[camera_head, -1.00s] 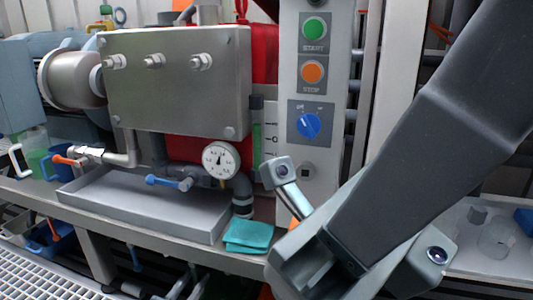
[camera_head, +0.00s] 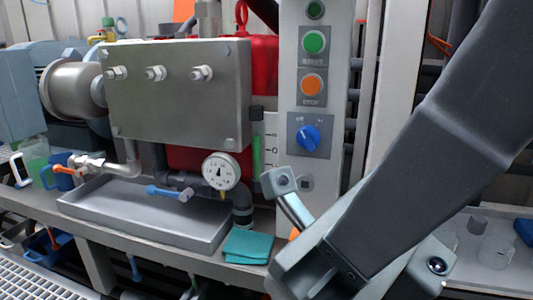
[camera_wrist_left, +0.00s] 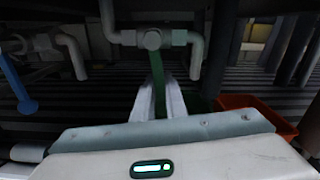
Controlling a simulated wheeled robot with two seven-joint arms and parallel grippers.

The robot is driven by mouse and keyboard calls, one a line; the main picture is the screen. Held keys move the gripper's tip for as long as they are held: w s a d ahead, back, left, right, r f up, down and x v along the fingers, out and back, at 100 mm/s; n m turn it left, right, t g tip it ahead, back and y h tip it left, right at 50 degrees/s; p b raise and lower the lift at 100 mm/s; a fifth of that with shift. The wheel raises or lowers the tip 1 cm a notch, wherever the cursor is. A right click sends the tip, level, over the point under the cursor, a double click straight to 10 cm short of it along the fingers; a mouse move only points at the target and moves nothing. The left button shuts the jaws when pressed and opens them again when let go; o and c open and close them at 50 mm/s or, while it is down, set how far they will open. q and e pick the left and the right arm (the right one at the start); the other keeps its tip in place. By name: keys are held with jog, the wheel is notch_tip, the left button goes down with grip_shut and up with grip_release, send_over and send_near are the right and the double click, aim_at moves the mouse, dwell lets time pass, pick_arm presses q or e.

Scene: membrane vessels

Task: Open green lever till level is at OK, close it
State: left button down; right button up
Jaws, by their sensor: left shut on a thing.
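The green lever (camera_wrist_left: 157,80) hangs from a grey pipe valve (camera_wrist_left: 152,40) below the bench in the left wrist view. My left gripper (camera_wrist_left: 160,100) is shut on it, with one pale finger on each side. In the head view a green handle (camera_head: 194,284) shows small under the bench edge; my left gripper's fingertips cannot be made out there. The level gauge (camera_head: 257,150) is a narrow upright tube with a green column and a scale beside it. Its markings are too small to read.
A steel box (camera_head: 175,105), a dial gauge (camera_head: 221,171), a blue-handled valve (camera_head: 170,192) and a tray (camera_head: 140,228) are on the bench. A panel (camera_head: 312,130) has green, orange and blue controls. An orange bin (camera_wrist_left: 258,112) is right of my gripper. My large dark arm link blocks the right.

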pick_arm(q)
jog(key=shift+s+d+r+n+p, duration=0.15)
jog(key=shift+d+n+p, duration=0.15)
jog(key=shift+n, duration=0.25)
jog(key=shift+s+d+r+n+p, duration=0.15)
jog(key=shift+d+n, duration=0.1)
jog(key=shift+n, duration=0.3)
jog(key=shift+d+n, duration=0.15)
jog(key=shift+n, duration=0.25)
jog(key=n+p, duration=0.1)
jog(key=d+r+n+p, duration=0.1)
jog(key=n, duration=0.1)
jog(key=d+n+p, duration=0.1)
jog(key=shift+s+r, duration=0.15)
jog(key=shift+s, duration=0.15)
dwell(5.8)
